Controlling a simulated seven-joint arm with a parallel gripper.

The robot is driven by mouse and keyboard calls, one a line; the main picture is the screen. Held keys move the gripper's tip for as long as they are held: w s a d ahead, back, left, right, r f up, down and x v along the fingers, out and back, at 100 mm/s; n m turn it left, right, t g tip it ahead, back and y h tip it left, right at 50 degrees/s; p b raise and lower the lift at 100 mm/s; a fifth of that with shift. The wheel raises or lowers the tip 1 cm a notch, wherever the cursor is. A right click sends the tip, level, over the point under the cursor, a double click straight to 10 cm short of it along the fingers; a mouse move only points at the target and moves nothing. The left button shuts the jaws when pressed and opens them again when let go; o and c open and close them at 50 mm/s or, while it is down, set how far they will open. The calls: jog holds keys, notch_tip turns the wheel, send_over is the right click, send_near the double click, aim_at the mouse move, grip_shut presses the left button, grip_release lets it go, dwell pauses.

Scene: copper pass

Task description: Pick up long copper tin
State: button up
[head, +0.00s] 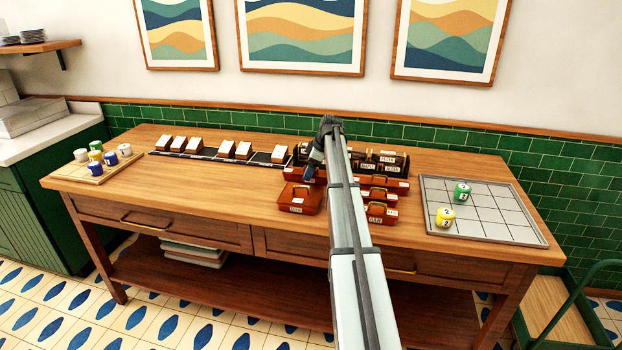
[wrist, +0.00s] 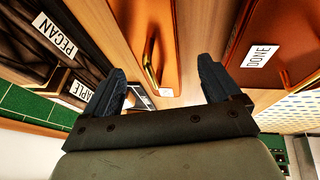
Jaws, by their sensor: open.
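Several copper-coloured tins with brass handles stand near the middle of the table. A copper tin (head: 395,185) with a white label shows right of my arm, behind the front tins; my arm hides part of this row, so its full length is unclear. My gripper (head: 311,172) is over the left part of the row. In the wrist view my gripper (wrist: 158,70) is open, with a copper tin (wrist: 133,25) and its handle lying between the line of the fingers. I see no finger contact. A second copper tin (wrist: 275,35), labelled DONE, lies right of the fingers.
Two shorter copper tins, left (head: 300,198) and right (head: 382,213), stand in front. Dark labelled boxes (head: 386,160) stand behind; PECAN (wrist: 45,45) is left of the fingers. A grey grid tray (head: 490,223) holds two jars. A black rail (head: 210,155) bears white-topped blocks.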

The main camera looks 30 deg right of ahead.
jog(key=shift+x, duration=1.5)
jog(key=shift+c, duration=0.3)
jog(key=c, duration=1.5)
